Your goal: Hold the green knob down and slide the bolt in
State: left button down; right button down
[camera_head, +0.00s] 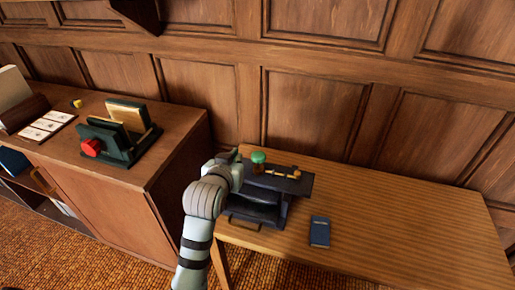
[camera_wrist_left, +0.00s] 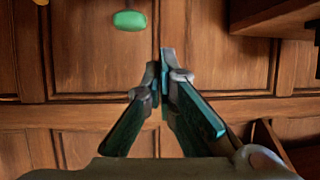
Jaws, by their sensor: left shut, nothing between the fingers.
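The green knob (camera_head: 258,157) stands on top of a dark box-like device (camera_head: 297,184) at the table's left end. A brass-coloured bolt (camera_head: 283,171) lies along the device's top, to the right of the knob. My left gripper (camera_head: 238,157) is just left of the knob in the head view. In the left wrist view the fingers (camera_wrist_left: 161,58) are shut with nothing between them, and the green knob (camera_wrist_left: 130,20) shows beyond them, apart from the tips. My right gripper is not in view.
A dark blue book (camera_head: 320,232) lies on the wooden table (camera_head: 400,230), whose right side is clear. A cabinet (camera_head: 115,200) at left bears a dark green rack (camera_head: 118,150) with a red knob (camera_head: 91,148). A panelled wall (camera_head: 320,115) stands behind.

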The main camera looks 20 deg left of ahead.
pick_arm(q)
jog(key=shift+m+t+h, duration=0.3)
jog(key=shift+m+h, duration=0.1)
jog(key=shift+h, duration=0.5)
jog(key=d+r, duration=0.2)
jog(key=r, duration=0.2)
jog(key=shift+d+r, duration=0.35)
jog(key=shift+d, duration=0.05)
jog(key=shift+w, duration=0.1)
send_over(258, 157)
jog(key=f, duration=0.3)
jog(key=shift+w+a+f, duration=0.15)
jog(key=shift+a+f, duration=0.05)
jog(key=shift+f, duration=0.15)
notch_tip(258, 157, down, 3)
jog(key=shift+d+r, duration=0.1)
jog(key=shift+s+f, duration=0.2)
jog(key=shift+f, duration=0.4)
jog(key=shift+f, duration=0.1)
